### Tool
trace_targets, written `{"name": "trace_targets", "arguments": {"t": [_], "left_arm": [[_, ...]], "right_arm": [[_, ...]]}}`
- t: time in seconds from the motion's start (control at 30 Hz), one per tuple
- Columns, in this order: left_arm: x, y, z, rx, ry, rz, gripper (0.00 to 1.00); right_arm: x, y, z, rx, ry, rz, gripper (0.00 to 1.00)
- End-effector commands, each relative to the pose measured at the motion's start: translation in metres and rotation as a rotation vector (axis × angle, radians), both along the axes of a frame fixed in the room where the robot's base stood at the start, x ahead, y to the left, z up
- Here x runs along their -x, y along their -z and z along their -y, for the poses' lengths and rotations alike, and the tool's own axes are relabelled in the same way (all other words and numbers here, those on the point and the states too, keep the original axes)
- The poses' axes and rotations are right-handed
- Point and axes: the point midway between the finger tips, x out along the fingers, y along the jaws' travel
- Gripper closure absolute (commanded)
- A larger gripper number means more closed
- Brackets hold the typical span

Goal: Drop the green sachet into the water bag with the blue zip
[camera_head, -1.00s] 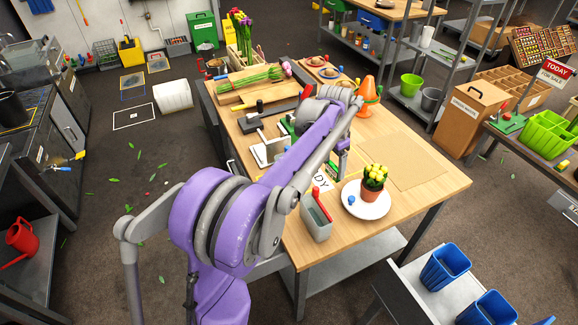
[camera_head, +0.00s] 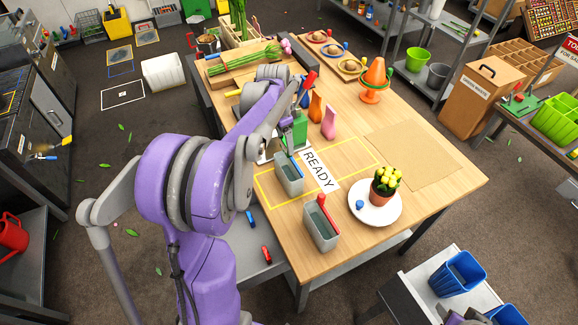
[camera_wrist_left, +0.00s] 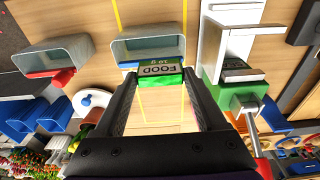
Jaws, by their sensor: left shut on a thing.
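My left gripper (camera_wrist_left: 160,84) is shut on the green sachet (camera_wrist_left: 161,74), labelled FOOD 10 g, which sits between the fingertips in the wrist view. In the head view my own arm hides the gripper and sachet. The grey, open-topped water bag with the blue zip (camera_head: 289,178) stands on the table by the READY label; in the wrist view it (camera_wrist_left: 150,50) lies just beyond the sachet, which appears apart from it. A similar bag with a red zip (camera_head: 321,228) stands nearer the front edge.
A green device with a red handle (camera_head: 299,129) stands behind the blue-zip bag. Orange and pink vases (camera_head: 329,123), an orange cone (camera_head: 375,80) and a white plate (camera_head: 373,212) with potted yellow tulips stand right. The brown mat (camera_head: 415,160) is bare.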

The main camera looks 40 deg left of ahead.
Motion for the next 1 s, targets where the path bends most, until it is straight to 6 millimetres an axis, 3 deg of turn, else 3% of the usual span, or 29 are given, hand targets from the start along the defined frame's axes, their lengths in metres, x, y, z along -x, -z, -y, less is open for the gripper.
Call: {"name": "trace_targets", "arguments": {"t": [0.27,0.7,1.0], "left_arm": [[0.001,0.011,0.0,0.0,0.0,-0.002,0.78],[0.001,0.058,0.0,0.0,0.0,-0.003,0.78],[0.0,0.06,0.0,-0.001,0.0,0.0,0.78]], "right_arm": [[0.004,0.007,0.0,0.0,0.0,-0.008,0.5],[0.019,0.037,0.0,0.0,0.0,-0.035,0.5],[0.019,0.037,0.0,0.0,0.0,-0.036,0.5]]}}
